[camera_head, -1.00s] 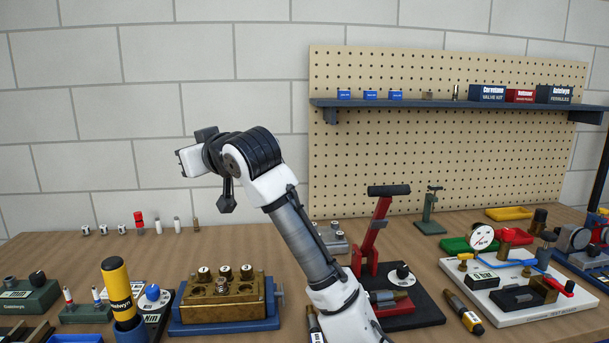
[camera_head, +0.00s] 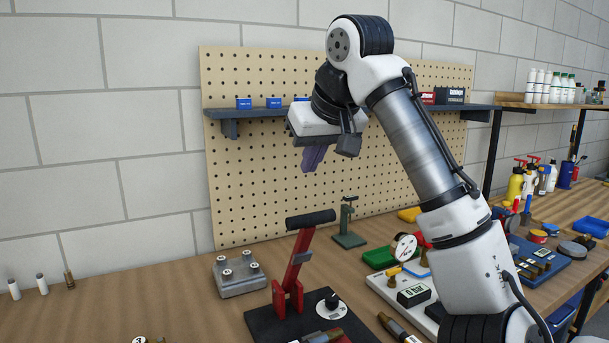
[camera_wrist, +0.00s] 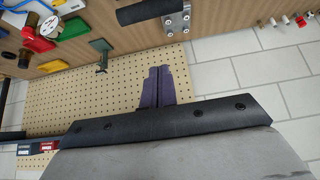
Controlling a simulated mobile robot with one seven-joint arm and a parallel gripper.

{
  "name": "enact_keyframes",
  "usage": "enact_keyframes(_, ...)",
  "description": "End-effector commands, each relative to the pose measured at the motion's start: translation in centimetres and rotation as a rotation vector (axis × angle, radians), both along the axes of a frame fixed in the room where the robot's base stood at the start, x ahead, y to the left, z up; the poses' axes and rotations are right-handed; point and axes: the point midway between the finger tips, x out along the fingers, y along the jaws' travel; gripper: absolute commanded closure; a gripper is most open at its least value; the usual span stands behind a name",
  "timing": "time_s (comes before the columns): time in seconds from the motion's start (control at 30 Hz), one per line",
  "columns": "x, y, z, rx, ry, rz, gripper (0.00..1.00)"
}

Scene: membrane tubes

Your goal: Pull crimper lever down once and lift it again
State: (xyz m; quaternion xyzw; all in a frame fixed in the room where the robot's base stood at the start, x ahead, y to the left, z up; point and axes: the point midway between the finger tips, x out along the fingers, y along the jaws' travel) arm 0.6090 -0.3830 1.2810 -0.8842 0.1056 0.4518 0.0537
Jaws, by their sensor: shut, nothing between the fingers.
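The crimper has a red lever (camera_head: 298,258) with a black grip (camera_head: 310,219) at its top. The lever stands raised, tilted slightly right, on a dark base plate (camera_head: 268,325) on the bench. In the wrist view the black grip (camera_wrist: 145,12) shows at the top edge, apart from the fingers. My gripper (camera_head: 312,162) hangs above the grip in the head view, with clear space between them. Its purple fingers (camera_wrist: 157,88) are together in the wrist view, with nothing between them.
A grey block with several round studs (camera_head: 238,274) stands left of the crimper. A green stand (camera_head: 349,222) stands behind it. A white board with a gauge (camera_head: 404,247) lies to the right, partly behind my arm. A shelf (camera_head: 270,112) runs across the pegboard.

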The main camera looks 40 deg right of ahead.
Motion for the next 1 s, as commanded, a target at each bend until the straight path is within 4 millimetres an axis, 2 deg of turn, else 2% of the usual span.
enact_keyframes(0.43, 5.2, -1.3, -7.4, 0.001, 0.001, 0.001, 1.00)
enact_keyframes(0.5, 3.9, -1.1, -7.5, -0.003, -0.001, -0.002, 1.00)
enact_keyframes(0.7, 2.0, -0.5, -8.1, -0.001, -0.002, -0.001, 1.00)
enact_keyframes(1.0, 1.4, -0.2, -8.3, 0.000, -0.003, 0.002, 1.00)
